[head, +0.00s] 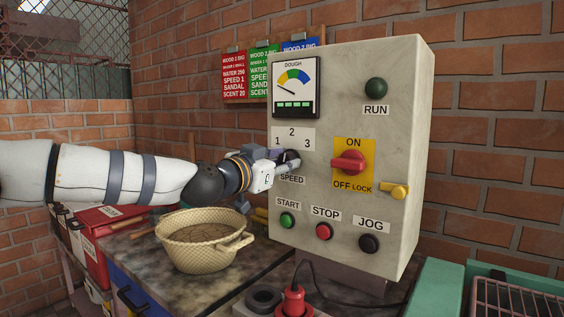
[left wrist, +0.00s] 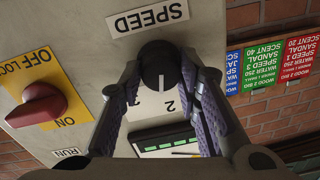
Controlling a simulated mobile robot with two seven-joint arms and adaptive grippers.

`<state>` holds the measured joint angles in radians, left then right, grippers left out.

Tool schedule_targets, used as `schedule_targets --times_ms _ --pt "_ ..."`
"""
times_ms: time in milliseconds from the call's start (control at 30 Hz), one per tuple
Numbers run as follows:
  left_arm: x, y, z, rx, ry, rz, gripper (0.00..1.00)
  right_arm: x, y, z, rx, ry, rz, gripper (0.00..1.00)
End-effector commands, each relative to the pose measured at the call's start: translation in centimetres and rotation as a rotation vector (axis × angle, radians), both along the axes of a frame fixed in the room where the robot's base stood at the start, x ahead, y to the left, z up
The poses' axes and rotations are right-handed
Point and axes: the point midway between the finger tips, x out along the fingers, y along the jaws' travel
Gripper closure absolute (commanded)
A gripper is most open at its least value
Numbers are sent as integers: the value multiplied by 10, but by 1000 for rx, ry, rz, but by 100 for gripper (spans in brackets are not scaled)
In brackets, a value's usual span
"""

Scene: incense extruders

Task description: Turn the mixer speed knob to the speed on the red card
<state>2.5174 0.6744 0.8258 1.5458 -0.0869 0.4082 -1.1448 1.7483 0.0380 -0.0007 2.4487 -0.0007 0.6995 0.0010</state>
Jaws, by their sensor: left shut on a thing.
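The black speed knob (head: 291,160) is on the grey control panel (head: 350,90), above the SPEED label (head: 292,180) and below the numbers 1, 2 and 3. My left gripper (head: 283,157) is shut on the knob. In the left wrist view, upside down, its two fingers (left wrist: 163,85) sit on either side of the knob (left wrist: 158,60). The knob's white line points toward the 2 (left wrist: 170,106); the fingers cover most of the other numbers. The red card (head: 235,75) on the wall reads SPEED 1; it also shows in the left wrist view (left wrist: 296,62). My right gripper is out of view.
Green and blue cards hang beside the red one. The panel also has a red ON/OFF switch (head: 348,162), a yellow lock (head: 394,191), START, STOP and JOG buttons, and a dough gauge (head: 295,87). A woven basket (head: 198,256) stands on the bench below my left arm.

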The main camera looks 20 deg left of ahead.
Motion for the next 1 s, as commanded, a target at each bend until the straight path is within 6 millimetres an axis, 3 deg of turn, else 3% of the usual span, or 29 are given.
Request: schedule_targets --times_ms 1000 --pt "0 1 0 -777 285 -1 97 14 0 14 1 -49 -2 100"
